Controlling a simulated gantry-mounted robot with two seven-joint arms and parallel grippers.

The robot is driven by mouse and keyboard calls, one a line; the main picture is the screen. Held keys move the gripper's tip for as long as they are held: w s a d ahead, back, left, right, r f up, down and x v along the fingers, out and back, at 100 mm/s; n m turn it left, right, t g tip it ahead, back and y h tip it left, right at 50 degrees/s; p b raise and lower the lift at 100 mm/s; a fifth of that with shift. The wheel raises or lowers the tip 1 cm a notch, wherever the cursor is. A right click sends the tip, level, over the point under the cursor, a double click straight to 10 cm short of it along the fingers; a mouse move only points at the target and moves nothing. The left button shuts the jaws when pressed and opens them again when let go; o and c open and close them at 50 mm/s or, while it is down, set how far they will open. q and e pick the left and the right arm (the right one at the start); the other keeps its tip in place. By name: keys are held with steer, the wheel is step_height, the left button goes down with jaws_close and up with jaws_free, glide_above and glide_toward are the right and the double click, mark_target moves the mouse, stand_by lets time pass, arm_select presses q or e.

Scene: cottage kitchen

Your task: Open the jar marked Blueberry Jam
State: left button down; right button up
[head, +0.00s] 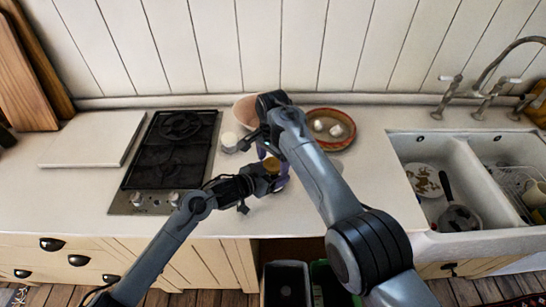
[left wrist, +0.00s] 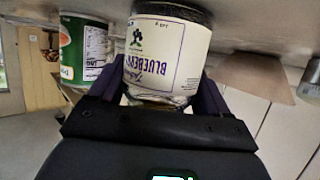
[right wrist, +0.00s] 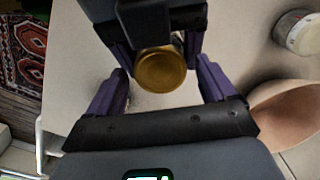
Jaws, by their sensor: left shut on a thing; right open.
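The blueberry jam jar (left wrist: 165,50) has a white label with dark blue lettering. My left gripper (left wrist: 160,85) is shut around it; purple fingers lie on both sides. The jar's gold lid (right wrist: 162,70) is on and shows from above in the right wrist view. In the head view the lid (head: 271,164) shows between the arms, while most of the jar is hidden. My right gripper (right wrist: 160,90) is open above the jar, with its purple fingers on either side of the lid and visible gaps to it. The left gripper also shows in the head view (head: 272,178).
A green can (left wrist: 82,48) stands near the jar. A pinkish bowl (head: 243,108) and a small white-and-grey container (head: 229,140) stand behind it. A dish (head: 332,143) holding white pieces is to the right. The stove (head: 172,150) is left; the sink (head: 405,145) is right.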

steer(key=c, duration=1.1)
steer(key=n, duration=0.7)
steer(key=o, duration=1.2)
steer(key=shift+r, duration=0.15)
